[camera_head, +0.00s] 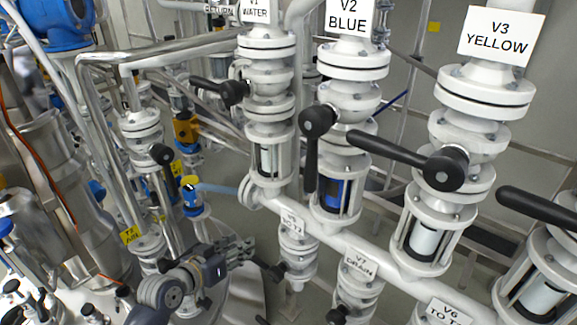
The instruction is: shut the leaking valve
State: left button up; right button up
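Three labelled valves stand in a row. Valve V1 WATER (269,78) has a black lever (213,87) pointing left. Valve V2 BLUE (352,62) has its lever (311,155) hanging down along the pipe, and blue shows in its sight glass (333,193). Valve V3 YELLOW (484,92) has its lever (395,152) pointing left and a pale sight glass (424,240). I cannot see which valve leaks. My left gripper (248,250) is low, left of the lower valves, apart from the levers. Its fingers look spread and empty. My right gripper is out of view.
Another valve with a black lever (540,207) stands at the right edge.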

pick_arm(q)
notch_tip(320, 180, up, 9)
jog(key=d+m+h, duration=0.1)
jog(key=d+h, duration=0.1)
jog(key=m+h, duration=0.6)
send_near(306, 171)
jog(key=p+x, duration=0.3)
jog(key=x, duration=0.7)
jog(key=shift+w+d+p, duration=0.15)
jog(key=shift+p, duration=0.15)
jog(key=shift+w+d, duration=0.3)
jog(key=shift+d, duration=0.05)
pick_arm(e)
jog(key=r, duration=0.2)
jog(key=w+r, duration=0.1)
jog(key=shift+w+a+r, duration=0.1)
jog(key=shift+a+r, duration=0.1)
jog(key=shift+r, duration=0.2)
pick_arm(q)
grip_shut()
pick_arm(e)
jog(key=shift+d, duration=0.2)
